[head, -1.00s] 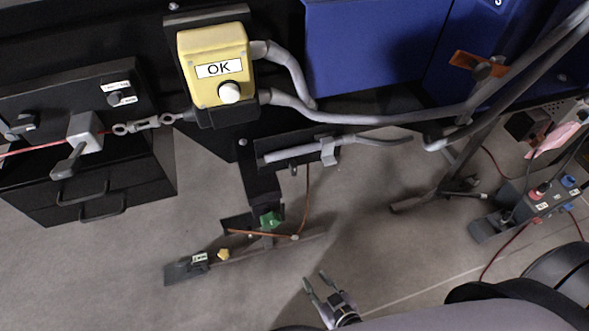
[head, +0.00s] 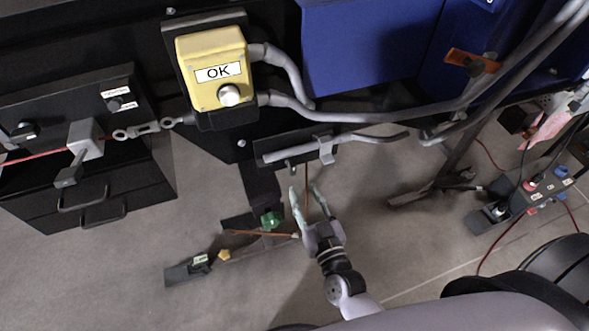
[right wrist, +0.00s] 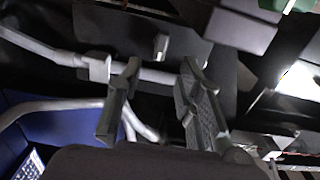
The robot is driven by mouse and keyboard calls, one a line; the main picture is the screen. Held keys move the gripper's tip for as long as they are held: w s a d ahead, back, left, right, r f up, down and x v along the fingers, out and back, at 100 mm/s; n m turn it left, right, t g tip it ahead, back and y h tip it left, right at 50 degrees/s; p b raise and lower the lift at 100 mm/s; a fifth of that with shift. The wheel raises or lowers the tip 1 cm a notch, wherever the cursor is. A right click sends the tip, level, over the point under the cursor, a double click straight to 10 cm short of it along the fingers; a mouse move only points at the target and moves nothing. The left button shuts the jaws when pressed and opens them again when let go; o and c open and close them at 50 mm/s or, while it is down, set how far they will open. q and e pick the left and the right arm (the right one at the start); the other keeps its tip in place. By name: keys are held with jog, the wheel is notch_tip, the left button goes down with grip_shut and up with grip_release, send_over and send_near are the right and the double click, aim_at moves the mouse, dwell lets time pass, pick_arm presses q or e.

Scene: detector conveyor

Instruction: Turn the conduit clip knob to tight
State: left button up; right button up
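A grey conduit (head: 360,137) runs along a black bracket plate (head: 270,148) below the yellow OK box. A light grey clip (head: 325,150) wraps the conduit near the bracket's right end. A small knob (head: 292,168), apparently the clip knob, sticks out at the bracket's lower edge. In the right wrist view, the knob (right wrist: 161,46) shows between and beyond the fingertips, with the clip (right wrist: 97,68) left of it. My right gripper (head: 305,190) is open and empty just below the bracket, apparently not touching the knob. My left gripper is not in view.
The yellow OK box (head: 212,70) and blue cabinet (head: 370,45) are above. A thin orange cable (head: 262,233) and green knob (head: 271,219) lie close left of my right gripper. A black drawer unit (head: 90,185) stands left. Floor right of the gripper is open.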

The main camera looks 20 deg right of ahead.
aim_at(294, 171)
jog(key=w, duration=0.8)
jog(key=shift+a, duration=0.15)
jog(key=shift+c, duration=0.2)
grip_shut()
